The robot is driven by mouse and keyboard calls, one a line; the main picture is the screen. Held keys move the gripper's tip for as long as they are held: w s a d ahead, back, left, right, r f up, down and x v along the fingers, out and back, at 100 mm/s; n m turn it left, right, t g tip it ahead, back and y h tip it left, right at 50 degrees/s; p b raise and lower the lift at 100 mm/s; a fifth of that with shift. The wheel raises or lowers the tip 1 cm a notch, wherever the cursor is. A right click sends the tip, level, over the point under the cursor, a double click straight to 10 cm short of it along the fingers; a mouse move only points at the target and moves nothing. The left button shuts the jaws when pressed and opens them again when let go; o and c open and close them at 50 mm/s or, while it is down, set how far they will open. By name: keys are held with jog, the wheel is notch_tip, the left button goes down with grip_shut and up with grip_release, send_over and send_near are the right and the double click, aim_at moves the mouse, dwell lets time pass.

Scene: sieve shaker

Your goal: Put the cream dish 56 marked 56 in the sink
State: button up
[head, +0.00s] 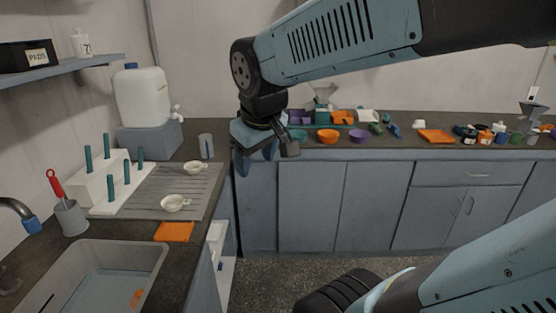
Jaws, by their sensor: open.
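Two small cream dishes rest on the grey ribbed draining board: a nearer one (174,203) and a farther one (194,168). Their markings are too small to read, so I cannot tell which is dish 56. The sink (158,258) is set in the counter at the lower left, with a small orange thing (137,298) inside it. My gripper (266,160) points down, open and apparently empty, to the right of the draining board and both dishes, in front of the back counter.
A white peg rack (98,195), a grey cup with a red-handled tool (70,216), a tap (20,212) and an orange cloth (175,231) surround the sink. A water container (143,97) and clear beaker (206,146) stand behind. Bowls and jars crowd the back counter (390,142).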

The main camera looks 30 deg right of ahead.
jog(key=s+d+m, duration=0.1)
jog(key=s+m, duration=0.1)
jog(key=s, duration=0.1)
jog(key=s+d+r+m, duration=0.1)
jog(key=s, duration=0.1)
jog(key=shift+d+m+t+y, duration=0.3)
jog(key=shift+d+t, duration=0.05)
jog(key=shift+t, duration=0.05)
